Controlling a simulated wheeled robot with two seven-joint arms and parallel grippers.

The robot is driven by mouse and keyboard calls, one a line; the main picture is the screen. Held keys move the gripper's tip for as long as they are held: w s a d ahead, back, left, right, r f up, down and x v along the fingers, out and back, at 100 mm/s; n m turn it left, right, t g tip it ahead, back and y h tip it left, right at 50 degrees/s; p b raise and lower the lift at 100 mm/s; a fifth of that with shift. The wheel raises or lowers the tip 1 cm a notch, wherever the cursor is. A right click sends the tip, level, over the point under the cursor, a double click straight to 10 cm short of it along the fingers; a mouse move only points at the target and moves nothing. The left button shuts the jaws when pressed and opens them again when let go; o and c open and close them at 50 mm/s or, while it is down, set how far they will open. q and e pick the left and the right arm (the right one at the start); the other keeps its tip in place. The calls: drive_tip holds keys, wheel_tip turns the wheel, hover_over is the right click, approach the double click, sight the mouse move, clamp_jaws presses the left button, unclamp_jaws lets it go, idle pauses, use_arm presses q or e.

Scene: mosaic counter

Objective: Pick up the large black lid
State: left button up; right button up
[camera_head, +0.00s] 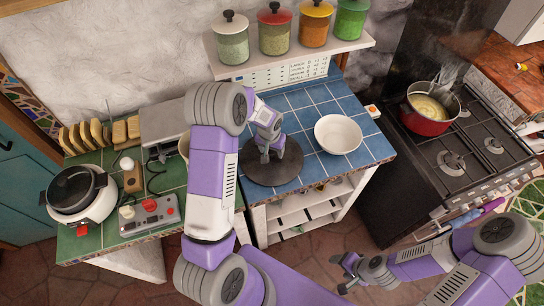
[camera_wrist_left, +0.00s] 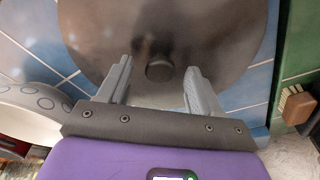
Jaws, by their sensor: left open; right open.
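The large black lid (camera_head: 282,170) lies flat on the blue tiled counter, partly hidden by my left gripper in the head view. In the left wrist view the lid (camera_wrist_left: 226,45) fills the middle, and its round dark knob (camera_wrist_left: 159,68) sits just beyond and between my fingertips. My left gripper (camera_head: 270,155) is open above the lid, with a finger on each side of the knob's line; it also shows in the left wrist view (camera_wrist_left: 158,80). It holds nothing. My right gripper (camera_head: 341,273) is open and empty, low in front of the counter near the stove.
A white bowl (camera_head: 338,134) stands on the blue tiles right of the lid. A red pot (camera_head: 430,112) is on the stove (camera_head: 468,145). A rice cooker (camera_head: 77,193) and bread slices (camera_head: 85,134) are on the green counter at left. Jars stand on a shelf (camera_head: 290,53) above.

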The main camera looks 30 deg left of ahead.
use_arm(q)
drive_tip(key=shift+s, duration=0.1)
drive_tip(key=shift+c, duration=0.6)
clamp_jaws()
drive_tip(key=shift+r, duration=0.1)
